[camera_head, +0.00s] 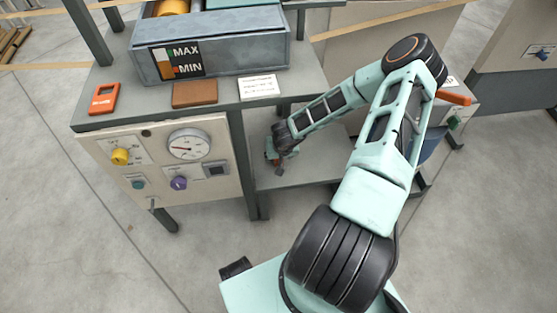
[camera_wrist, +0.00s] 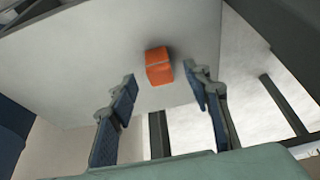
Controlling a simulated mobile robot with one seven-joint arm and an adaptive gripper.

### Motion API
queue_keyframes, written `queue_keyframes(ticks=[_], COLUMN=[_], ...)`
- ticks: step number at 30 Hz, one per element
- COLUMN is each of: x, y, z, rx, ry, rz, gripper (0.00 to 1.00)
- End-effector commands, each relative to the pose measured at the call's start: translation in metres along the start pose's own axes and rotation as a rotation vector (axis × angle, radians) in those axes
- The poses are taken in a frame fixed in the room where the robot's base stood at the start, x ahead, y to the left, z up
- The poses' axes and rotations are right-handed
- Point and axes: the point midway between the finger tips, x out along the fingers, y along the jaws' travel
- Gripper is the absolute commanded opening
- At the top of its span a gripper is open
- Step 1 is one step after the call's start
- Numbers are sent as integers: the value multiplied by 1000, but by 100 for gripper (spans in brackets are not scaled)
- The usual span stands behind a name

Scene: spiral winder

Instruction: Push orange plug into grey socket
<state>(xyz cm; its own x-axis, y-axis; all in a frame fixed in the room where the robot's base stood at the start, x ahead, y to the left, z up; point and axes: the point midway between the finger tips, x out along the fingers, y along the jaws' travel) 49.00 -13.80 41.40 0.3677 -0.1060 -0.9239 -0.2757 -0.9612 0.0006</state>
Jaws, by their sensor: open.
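An orange block, which looks like the orange plug (camera_wrist: 159,66), shows in the wrist view against a plain pale grey surface, just beyond and between my fingertips. My gripper (camera_wrist: 163,88) is open, its two fingers spread left and right with nothing between the pads. In the head view my gripper (camera_head: 279,157) is small, low over the grey lower shelf, and the plug cannot be made out clearly. A small grey square fitting with a dark centre (camera_head: 217,170) on the front panel may be the grey socket; I cannot tell for sure.
The front panel (camera_head: 210,208) carries a gauge (camera_head: 189,146), a yellow knob (camera_head: 120,156) and a purple knob (camera_head: 179,183). An orange handheld device (camera_head: 103,99) and a brown block (camera_head: 195,94) lie on the upper table. A table leg (camera_head: 243,165) stands left of my gripper.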

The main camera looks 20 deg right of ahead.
Motion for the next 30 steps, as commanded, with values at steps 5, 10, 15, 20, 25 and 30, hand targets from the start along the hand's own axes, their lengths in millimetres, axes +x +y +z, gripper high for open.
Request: queue_keyframes(ticks=[5,10,15,20,25,30], x=[17,38,50,52,52,52], y=[1,2,2,2,2,2], z=[0,-3,-4,-5,-5,-5], rx=[6,6,3,0,0,0], ry=[-1,-1,0,0,0,0], rz=[-1,-2,-1,0,0,0], gripper=[45,45,45,45,45,37])
